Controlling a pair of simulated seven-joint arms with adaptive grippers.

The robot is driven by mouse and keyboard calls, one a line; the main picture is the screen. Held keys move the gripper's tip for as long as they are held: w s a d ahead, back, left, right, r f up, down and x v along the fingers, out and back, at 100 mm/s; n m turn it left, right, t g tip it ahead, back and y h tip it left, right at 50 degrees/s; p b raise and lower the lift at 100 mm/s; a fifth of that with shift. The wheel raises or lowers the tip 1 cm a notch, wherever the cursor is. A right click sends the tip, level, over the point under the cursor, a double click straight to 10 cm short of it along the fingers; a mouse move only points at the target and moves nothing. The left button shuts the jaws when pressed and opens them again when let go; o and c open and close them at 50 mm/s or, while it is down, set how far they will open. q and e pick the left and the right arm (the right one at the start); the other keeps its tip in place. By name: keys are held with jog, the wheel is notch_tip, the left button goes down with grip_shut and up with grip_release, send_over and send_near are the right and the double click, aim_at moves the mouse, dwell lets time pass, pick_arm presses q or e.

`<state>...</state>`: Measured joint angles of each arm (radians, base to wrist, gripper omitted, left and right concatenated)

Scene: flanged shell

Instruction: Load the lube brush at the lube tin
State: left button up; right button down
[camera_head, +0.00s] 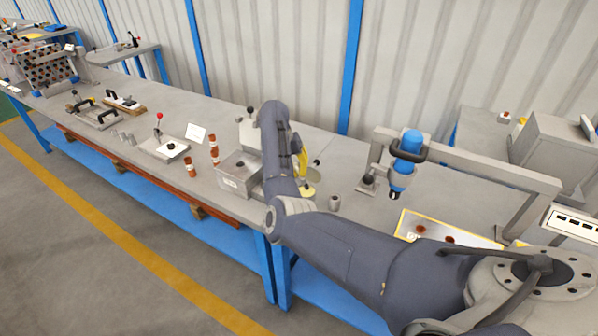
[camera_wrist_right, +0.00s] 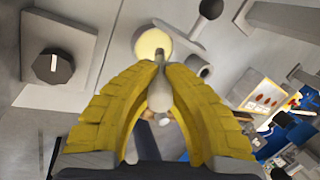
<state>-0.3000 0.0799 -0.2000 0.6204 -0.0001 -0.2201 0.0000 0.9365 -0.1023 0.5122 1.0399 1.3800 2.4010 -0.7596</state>
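The lube tin (camera_head: 308,190) shows as a small round thing with a yellow top, just below my right gripper (camera_head: 303,168). In the right wrist view the tin (camera_wrist_right: 152,39) is a pale yellow disc just beyond the fingertips. The yellow fingers of my right gripper (camera_wrist_right: 160,66) close in on a slim pale grey piece, which looks like the lube brush (camera_wrist_right: 159,96). Its thin end points at the tin and overlaps it in the picture; I cannot tell whether it touches. In the head view the brush is not clearly visible. My left gripper is in neither view.
A grey box with a black knob (camera_head: 238,180) stands left of my arm. A short grey cylinder (camera_head: 334,203) stands right of the tin, with a black-knobbed piece (camera_head: 368,183) beyond. A blue tool (camera_head: 407,160) hangs at a grey frame. Red-brown bottles (camera_head: 190,167) stand further left.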

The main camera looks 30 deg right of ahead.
jog(key=shift+f, duration=0.7)
dwell(1.1)
jog(key=shift+r, duration=3.55)
jog(key=shift+r, duration=0.1)
